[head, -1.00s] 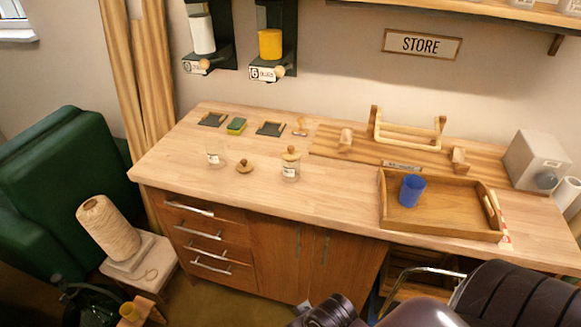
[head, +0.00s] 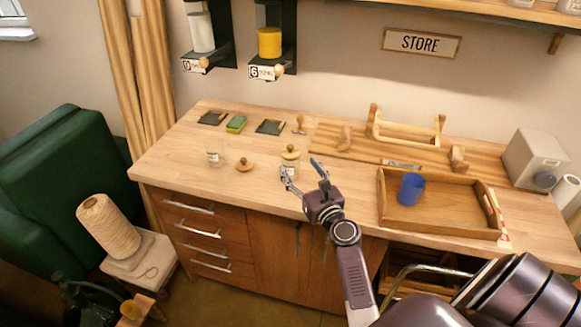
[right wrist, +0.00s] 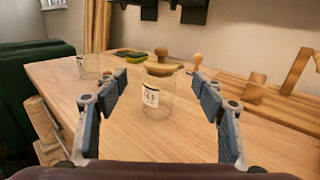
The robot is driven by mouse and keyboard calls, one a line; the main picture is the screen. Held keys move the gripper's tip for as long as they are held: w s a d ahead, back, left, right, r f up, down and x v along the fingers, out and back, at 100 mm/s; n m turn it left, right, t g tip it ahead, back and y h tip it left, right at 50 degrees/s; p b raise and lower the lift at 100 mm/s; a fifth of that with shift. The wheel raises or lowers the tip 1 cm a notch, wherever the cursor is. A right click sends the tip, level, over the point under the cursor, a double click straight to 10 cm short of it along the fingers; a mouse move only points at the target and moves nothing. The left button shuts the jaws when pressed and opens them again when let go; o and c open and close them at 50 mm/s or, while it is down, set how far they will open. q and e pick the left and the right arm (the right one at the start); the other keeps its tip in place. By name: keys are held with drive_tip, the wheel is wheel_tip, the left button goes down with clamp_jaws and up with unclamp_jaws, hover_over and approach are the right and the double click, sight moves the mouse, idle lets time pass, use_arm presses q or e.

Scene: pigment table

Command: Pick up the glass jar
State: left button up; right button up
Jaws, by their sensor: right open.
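A glass jar (head: 290,165) with a wooden lid and a white label stands upright on the wooden table. It also shows in the right wrist view (right wrist: 157,98), between my open fingers and a little beyond them. A second glass jar (head: 214,156) without a lid stands further left, also seen in the right wrist view (right wrist: 88,66). A loose wooden lid (head: 244,165) lies between the two jars. My right gripper (head: 302,170) is open and empty, just in front and to the right of the lidded jar. My left gripper is not in view.
A wooden tray (head: 440,222) with a blue cup (head: 411,189) stands on the right. A wooden rack (head: 407,130), a small peg (head: 299,124), dark pads and a green sponge (head: 236,123) lie at the back. The front left tabletop is clear.

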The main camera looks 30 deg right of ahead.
sight(294, 160)
drive_tip(key=shift+w+d, duration=0.15)
drive_tip(key=shift+w, duration=0.25)
drive_tip(key=w, duration=0.2)
drive_tip(key=w+d, duration=0.1)
drive_tip(key=w, duration=0.3)
drive_tip(key=shift+w+d+f+b, duration=0.15)
drive_tip(key=shift+w+f+b, duration=0.2)
drive_tip(key=shift+w+f, duration=0.05)
drive_tip(key=shift+r, duration=0.1)
drive_tip(key=c, duration=1.4)
